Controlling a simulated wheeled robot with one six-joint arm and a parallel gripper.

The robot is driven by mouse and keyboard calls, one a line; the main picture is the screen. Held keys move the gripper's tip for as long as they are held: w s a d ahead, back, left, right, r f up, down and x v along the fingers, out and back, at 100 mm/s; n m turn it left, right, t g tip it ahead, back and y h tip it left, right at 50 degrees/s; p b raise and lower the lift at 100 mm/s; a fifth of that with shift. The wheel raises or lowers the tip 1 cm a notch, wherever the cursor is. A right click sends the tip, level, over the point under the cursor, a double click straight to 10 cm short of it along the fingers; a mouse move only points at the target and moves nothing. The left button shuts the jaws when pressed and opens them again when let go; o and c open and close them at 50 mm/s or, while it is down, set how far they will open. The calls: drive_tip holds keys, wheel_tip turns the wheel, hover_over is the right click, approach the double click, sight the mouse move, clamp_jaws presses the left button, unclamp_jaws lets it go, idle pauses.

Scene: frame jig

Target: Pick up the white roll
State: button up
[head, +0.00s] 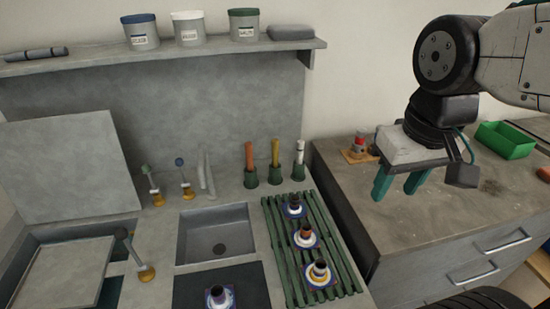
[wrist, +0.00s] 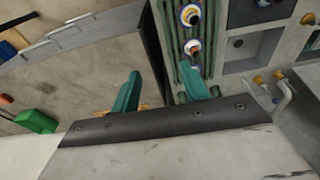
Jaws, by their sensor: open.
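The white roll (head: 300,151) stands upright in a dark green cup (head: 299,172) at the right end of a row of three cups, at the back right of the sink counter. An orange roll (head: 249,154) and a yellow roll (head: 275,153) stand in the other two cups. My gripper (head: 398,187) is open and empty, with teal fingers pointing down, to the right of the white roll over the wooden-topped cabinet. In the wrist view the two fingers (wrist: 162,76) are spread apart with nothing between them. I cannot make out the white roll there.
A green slatted rack (head: 285,245) holds several dark-topped items on saucers in front of the cups. A sink (head: 218,235) lies left of it. A shelf (head: 160,52) with tubs hangs above. A green bin (head: 506,140) stands on the cabinet top (head: 385,215).

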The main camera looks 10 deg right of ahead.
drive_tip(key=w+t, duration=0.1)
drive_tip(key=w, duration=1.2)
drive_tip(key=t, duration=0.2)
hover_over(301, 143)
drive_tip(key=s, duration=0.2)
wheel_tip(301, 143, down, 10)
drive_tip(key=x, duration=0.7)
drive_tip(key=shift+s+d+f, duration=0.1)
drive_tip(key=shift+f, duration=0.6)
clamp_jaws()
